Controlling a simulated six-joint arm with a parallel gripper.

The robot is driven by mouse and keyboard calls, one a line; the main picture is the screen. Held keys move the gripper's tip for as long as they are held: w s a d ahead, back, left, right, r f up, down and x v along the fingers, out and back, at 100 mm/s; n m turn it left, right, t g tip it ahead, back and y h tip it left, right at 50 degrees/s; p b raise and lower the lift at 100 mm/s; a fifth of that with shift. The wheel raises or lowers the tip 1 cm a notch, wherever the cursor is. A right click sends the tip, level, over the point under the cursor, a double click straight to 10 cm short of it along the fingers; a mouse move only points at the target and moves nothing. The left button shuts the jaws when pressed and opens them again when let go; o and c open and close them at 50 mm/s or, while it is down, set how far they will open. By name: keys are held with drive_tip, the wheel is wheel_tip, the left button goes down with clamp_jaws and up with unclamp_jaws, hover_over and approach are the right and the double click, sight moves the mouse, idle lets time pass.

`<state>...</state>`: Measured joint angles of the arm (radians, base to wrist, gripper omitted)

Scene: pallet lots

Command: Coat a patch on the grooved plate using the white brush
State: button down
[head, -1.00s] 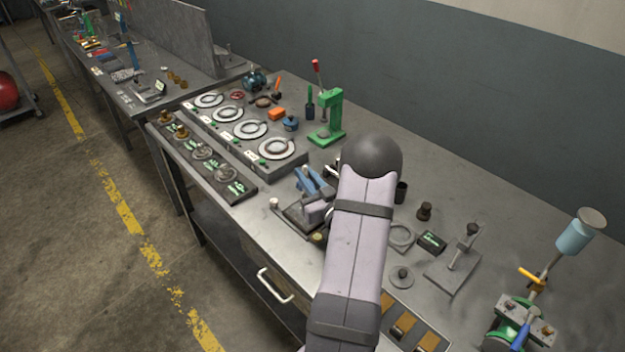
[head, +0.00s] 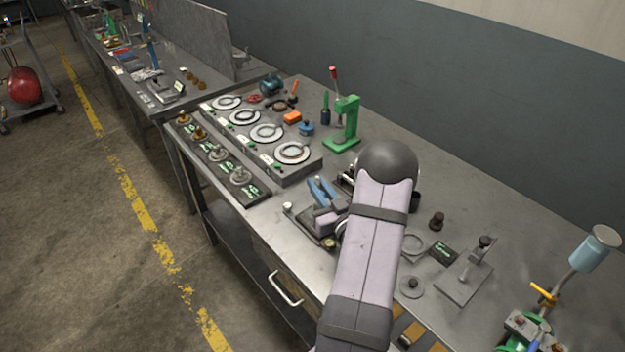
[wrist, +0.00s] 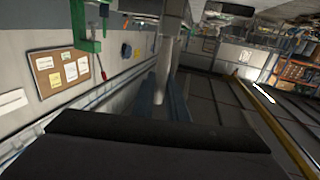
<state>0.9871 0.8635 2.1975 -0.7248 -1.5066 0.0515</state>
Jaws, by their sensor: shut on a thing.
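My gripper (head: 322,190) has blue fingers and is low over the bench, just left of my forearm. In the wrist view its fingers (wrist: 163,98) are shut on a grey, cylinder-like thing (wrist: 172,50) that runs away from them. I cannot tell whether this is the white brush; its tip is not clear. A dark plate-like fixture (head: 302,224) lies on the bench just below the gripper, partly hidden by it. I cannot make out grooves on it or a coated patch. My forearm hides the bench to the right of the gripper.
A box with several ringed discs (head: 309,163) and a dark strip with knobs (head: 258,192) stand left of the gripper. A green press (head: 345,125) stands behind. A ring (head: 414,246), a grey stand (head: 466,281) and a blue-topped tool (head: 588,256) are to the right. The back right is clear.

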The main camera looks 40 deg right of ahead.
drive_tip(key=p+v, duration=0.1)
drive_tip(key=v, duration=0.6)
drive_tip(key=w+a+b, duration=0.1)
drive_tip(key=w+b, duration=0.1)
drive_tip(key=w, duration=0.9)
drive_tip(key=shift+s, duration=5.65)
wheel_tip(320, 180, up, 8)
drive_tip(key=p, duration=0.5)
drive_tip(key=shift+a, duration=0.2)
